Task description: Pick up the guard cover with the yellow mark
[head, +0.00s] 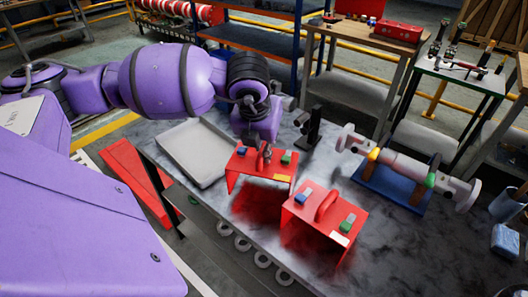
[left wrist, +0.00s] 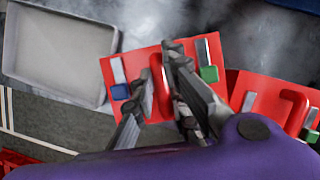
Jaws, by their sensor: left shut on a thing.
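The guard cover with the yellow mark (head: 246,166) is a red bent plate with a red handle, a blue block, a green block and a yellow patch (head: 282,178). My left gripper (head: 264,154) comes from above and is shut on its handle. In the left wrist view the gripper (left wrist: 160,76) has its fingers on either side of the handle of this cover (left wrist: 197,48); the yellow patch does not show there. A second red cover (head: 309,224), with a pale patch (head: 340,239), stands in front and to the right, apart from the gripper. My right gripper is out of view.
A grey tray (head: 190,180) lies left of the held cover. A blue stand (head: 390,190) with a pale flanged shaft (head: 400,166) is at the right. A dark upright post (head: 313,128) stands behind. Bare table (head: 395,250) lies at the front right.

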